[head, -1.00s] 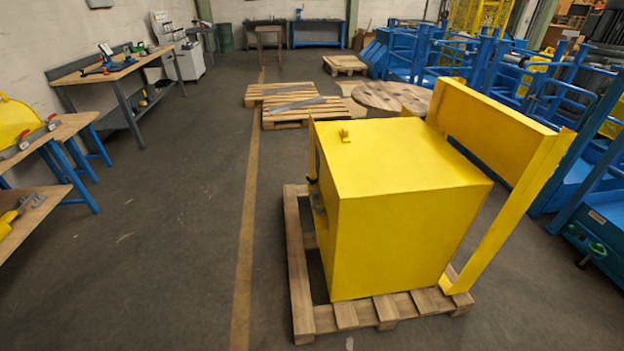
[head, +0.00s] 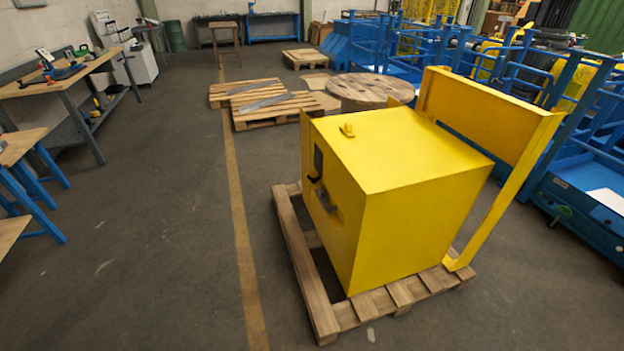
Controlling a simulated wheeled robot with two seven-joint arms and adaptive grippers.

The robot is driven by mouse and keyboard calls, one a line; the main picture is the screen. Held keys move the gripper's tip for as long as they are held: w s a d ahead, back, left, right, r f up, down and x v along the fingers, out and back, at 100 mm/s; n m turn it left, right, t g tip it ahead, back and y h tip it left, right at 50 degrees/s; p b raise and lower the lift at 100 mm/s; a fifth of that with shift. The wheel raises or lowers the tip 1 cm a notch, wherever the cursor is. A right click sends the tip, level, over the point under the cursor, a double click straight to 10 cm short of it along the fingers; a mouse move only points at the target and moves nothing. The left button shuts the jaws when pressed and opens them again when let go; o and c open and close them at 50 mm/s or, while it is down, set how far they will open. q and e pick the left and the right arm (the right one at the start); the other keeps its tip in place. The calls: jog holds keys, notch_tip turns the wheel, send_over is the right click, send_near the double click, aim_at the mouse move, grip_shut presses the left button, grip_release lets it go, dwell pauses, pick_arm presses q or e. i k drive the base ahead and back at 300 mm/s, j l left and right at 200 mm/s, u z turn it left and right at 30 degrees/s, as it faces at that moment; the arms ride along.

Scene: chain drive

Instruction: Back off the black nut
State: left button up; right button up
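No black nut can be made out in the head view. A yellow box-shaped machine (head: 415,215) stands on a wooden pallet (head: 292,255). Its left side face carries a dark panel (head: 318,160), a black handle-like part (head: 314,179) and a small grey fitting (head: 327,203). These are too small and too steeply seen to tell in detail. A small yellow part (head: 347,130) sits on its top. Neither of my grippers shows in the view.
A yellow upright frame (head: 490,120) stands on the pallet's right side. Workbenches (head: 75,75) line the left wall. Flat pallets (head: 270,105) and a round wooden spool top (head: 370,90) lie behind. Blue railings (head: 520,75) fill the right. The floor left of the machine is clear.

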aim_at(313, 181)
jog(key=j+z, duration=0.45)
jog(key=j, duration=0.85)
jog(key=i+j+z, duration=0.15)
jog(key=j, duration=0.2)
jog(key=i+j+z, duration=0.15)
jog(key=j, duration=0.2)
jog(key=j+z, duration=0.15)
jog(key=j, duration=0.2)
jog(key=i+j+z, duration=0.25)
jog(key=j, duration=0.3)
jog(key=i+j+z, duration=0.1)
jog(key=i+j, duration=0.1)
jog(key=j, duration=0.1)
